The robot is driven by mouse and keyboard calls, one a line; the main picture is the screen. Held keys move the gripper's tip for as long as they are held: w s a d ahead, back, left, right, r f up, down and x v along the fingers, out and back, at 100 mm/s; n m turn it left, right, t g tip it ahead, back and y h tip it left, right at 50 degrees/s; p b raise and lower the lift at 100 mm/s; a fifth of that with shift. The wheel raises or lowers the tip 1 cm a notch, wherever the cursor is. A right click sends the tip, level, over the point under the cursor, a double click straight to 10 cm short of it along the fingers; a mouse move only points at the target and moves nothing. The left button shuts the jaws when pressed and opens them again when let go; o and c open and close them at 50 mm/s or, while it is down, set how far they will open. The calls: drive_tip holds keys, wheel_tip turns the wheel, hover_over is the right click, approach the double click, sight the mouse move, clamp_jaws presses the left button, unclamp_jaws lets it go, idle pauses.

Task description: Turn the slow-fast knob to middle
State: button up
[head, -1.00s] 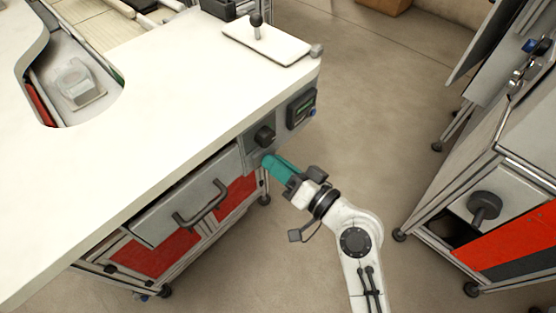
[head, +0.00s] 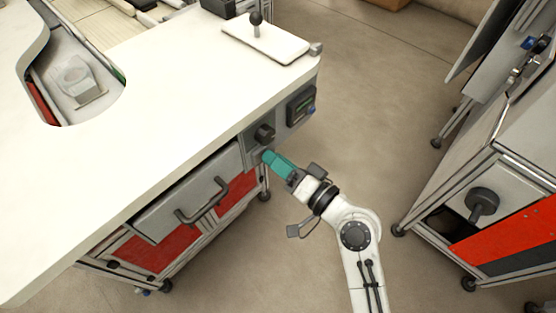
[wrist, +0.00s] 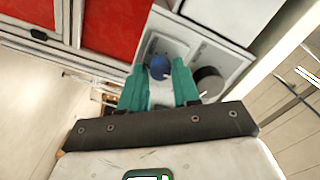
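A blue knob (wrist: 158,68) sits on a light grey plate and shows between the two teal fingertips of my gripper (wrist: 160,72) in the wrist view. The fingers are apart on either side of it; whether they touch it is unclear. A dark round knob (wrist: 210,80) is just right of the fingers. In the head view, a black knob (head: 265,134) is on the grey panel under the worktop edge. My gripper (head: 267,155) reaches the panel just below it and hides the blue knob. No slow-fast label or pointer mark is readable.
A display box (head: 301,107) is right of the black knob. A drawer with a handle (head: 203,204) is to the left, under the white worktop (head: 130,165). Another cart (head: 510,200) stands at the right. The floor between is clear.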

drive_tip(key=o, duration=0.3)
drive_tip(key=b+v, duration=0.1)
drive_tip(key=v, duration=0.9)
drive_tip(key=shift+s+d, duration=0.3)
drive_tip(key=s+d+f+n+g+h+p, duration=0.2)
drive_tip(key=s+d+f+g+h+p, duration=0.35)
drive_tip(key=s+d+h, duration=0.2)
drive_tip(key=s+d+g+h+p, duration=0.1)
drive_tip(key=s+d+h, duration=0.1)
drive_tip(key=s+d, duration=0.2)
drive_tip(key=s+d+m+g+h+p, duration=0.1)
drive_tip(key=s+d+g+h+p, duration=0.1)
drive_tip(key=s+d, duration=0.2)
drive_tip(key=s+d+g+h+p, duration=0.1)
drive_tip(key=s+d+h, duration=0.2)
drive_tip(key=d, duration=0.3)
drive_tip(key=shift+s+d+m+g, duration=0.2)
drive_tip(key=shift+s+m+g, duration=0.1)
drive_tip(key=shift+s, duration=0.5)
drive_tip(key=shift+c, duration=0.3)
